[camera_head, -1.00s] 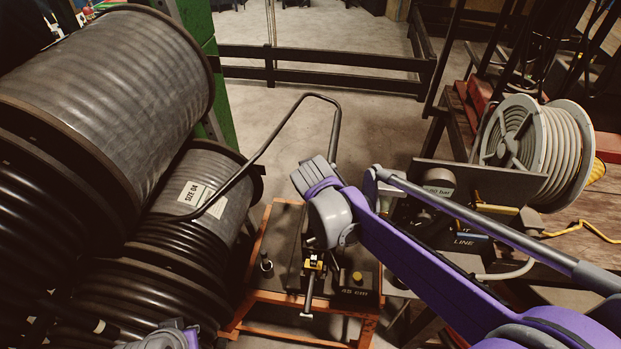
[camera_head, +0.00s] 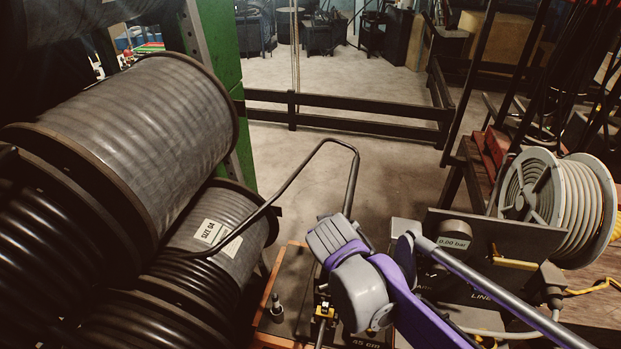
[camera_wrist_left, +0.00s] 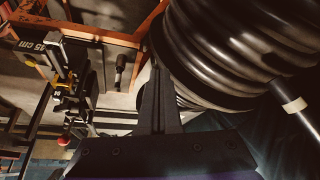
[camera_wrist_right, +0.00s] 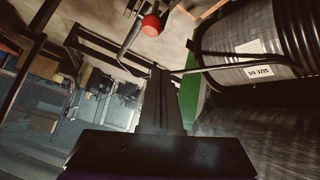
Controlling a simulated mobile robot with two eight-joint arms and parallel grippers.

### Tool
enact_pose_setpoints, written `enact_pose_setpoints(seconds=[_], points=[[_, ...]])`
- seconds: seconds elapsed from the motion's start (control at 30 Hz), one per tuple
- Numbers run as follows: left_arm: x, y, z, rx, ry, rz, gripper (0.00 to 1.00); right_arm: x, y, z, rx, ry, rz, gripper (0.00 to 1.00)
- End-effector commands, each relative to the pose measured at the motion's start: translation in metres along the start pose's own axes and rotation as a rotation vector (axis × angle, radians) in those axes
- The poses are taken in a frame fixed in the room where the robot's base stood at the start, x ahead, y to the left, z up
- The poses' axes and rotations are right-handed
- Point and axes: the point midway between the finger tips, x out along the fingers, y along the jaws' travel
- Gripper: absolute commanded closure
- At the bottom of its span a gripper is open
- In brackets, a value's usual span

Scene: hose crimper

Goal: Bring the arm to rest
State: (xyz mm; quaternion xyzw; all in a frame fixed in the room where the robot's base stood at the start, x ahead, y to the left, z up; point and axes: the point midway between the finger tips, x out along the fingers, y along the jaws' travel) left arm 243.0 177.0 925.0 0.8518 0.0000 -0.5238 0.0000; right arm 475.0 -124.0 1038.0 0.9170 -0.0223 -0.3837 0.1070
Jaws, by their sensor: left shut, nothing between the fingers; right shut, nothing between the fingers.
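My right arm (camera_head: 411,308), purple and grey, reaches in from the lower right of the head view. Its fingers are hidden there. My left gripper (camera_wrist_left: 158,72) is shut and empty in the left wrist view, beside a large black hose reel (camera_wrist_left: 215,50). My left arm is outside the head view. The crimping bench's orange frame (camera_head: 268,306) is partly hidden by my right arm.
Large hose reels (camera_head: 150,125) fill the left side. At right stand a pressure panel (camera_head: 480,235) reading 0.00 bar and a grey hose reel (camera_head: 565,205). Open floor (camera_head: 300,150) lies behind, before a black rail (camera_head: 340,127).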

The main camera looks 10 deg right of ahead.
Motion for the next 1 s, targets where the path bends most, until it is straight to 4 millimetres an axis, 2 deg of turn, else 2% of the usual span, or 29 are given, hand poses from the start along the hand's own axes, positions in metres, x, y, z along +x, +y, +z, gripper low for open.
enact_pose_setpoints(seconds=[0.13, 0.23, 0.37, 0.5, 0.63, 0.7, 0.8, 1.0], points=[[0.0, 0.0, 0.0, 0.0, 0.0, 0.0, 1.0, -0.003, 0.004, 0.007, 0.006, -0.01, 0.0, 1.0], [0.0, 0.0, 0.0, 0.0, 0.0, 0.0, 1.0, -0.014, 0.014, 0.036, 0.026, -0.051, -0.005, 1.0], [-0.001, 0.0, -0.001, 0.0, 0.001, 0.0, 1.0, -0.038, 0.028, 0.102, 0.069, -0.14, -0.029, 1.0], [-0.002, 0.0, -0.002, 0.0, 0.001, 0.0, 1.0, -0.06, 0.03, 0.175, 0.115, -0.229, -0.078, 1.0], [-0.002, 0.0, -0.002, 0.0, 0.001, 0.0, 1.0, -0.073, 0.024, 0.224, 0.145, -0.281, -0.12, 1.0], [-0.002, 0.0, -0.002, 0.0, 0.002, 0.0, 1.0, -0.077, 0.021, 0.238, 0.154, -0.296, -0.137, 1.0], [-0.002, 0.0, -0.002, 0.0, 0.002, 0.0, 1.0, -0.08, 0.018, 0.248, 0.161, -0.307, -0.149, 1.0], [-0.002, 0.0, -0.002, 0.0, 0.002, 0.0, 1.0, -0.08, 0.018, 0.249, 0.16, -0.308, -0.152, 1.0]])
